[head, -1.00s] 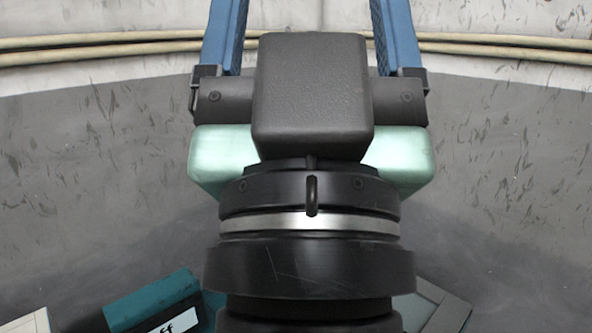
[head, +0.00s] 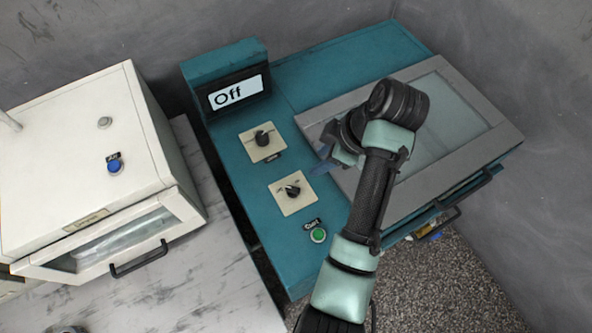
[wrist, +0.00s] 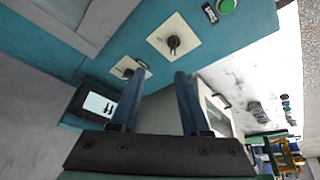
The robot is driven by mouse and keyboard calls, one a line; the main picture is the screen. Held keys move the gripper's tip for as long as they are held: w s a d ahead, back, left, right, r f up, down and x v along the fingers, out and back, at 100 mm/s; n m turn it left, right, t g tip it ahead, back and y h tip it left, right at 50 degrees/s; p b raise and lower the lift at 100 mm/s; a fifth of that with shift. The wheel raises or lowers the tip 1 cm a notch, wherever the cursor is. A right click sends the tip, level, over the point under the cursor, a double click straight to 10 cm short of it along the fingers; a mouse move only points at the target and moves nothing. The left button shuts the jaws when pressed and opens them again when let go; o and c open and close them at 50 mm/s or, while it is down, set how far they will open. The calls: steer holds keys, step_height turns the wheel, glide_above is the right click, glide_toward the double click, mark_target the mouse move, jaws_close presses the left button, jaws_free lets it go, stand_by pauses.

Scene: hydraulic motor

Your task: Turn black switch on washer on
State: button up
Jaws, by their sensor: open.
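The washer (head: 310,75) is a teal machine with a grey-framed glass lid (head: 455,105). Its display (head: 237,93) reads "Off". Two black switches sit on cream plates: an upper one (head: 263,139) nearer the display and a lower one (head: 292,190) nearer the green start button (head: 318,235). My gripper (head: 324,163) is open and empty, just right of the switches and above the washer. In the wrist view, my gripper (wrist: 153,82) has its fingers spread. The upper switch (wrist: 128,73) is near the left fingertip; the lower switch (wrist: 174,43) lies beyond the fingertips.
A white machine (head: 75,150) with a blue button (head: 115,166) and a front door handle stands left of the washer on a pale surface (head: 210,300). The washer's dark handle (head: 448,213) sticks out at the front. Grey walls stand behind.

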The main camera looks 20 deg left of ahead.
mark_target(293, 188)
steer(key=shift+n+g, duration=0.3)
steer(key=shift+g, duration=0.2)
steer(key=x, duration=0.4)
steer(key=s+p+x, duration=0.1)
steer(key=x, duration=0.4)
steer(key=p+x, duration=0.1)
steer(key=x, duration=0.4)
steer(key=shift+s+d, duration=0.1)
steer(key=shift+s, duration=0.2)
steer(key=shift+c, duration=0.3)
jaws_close()
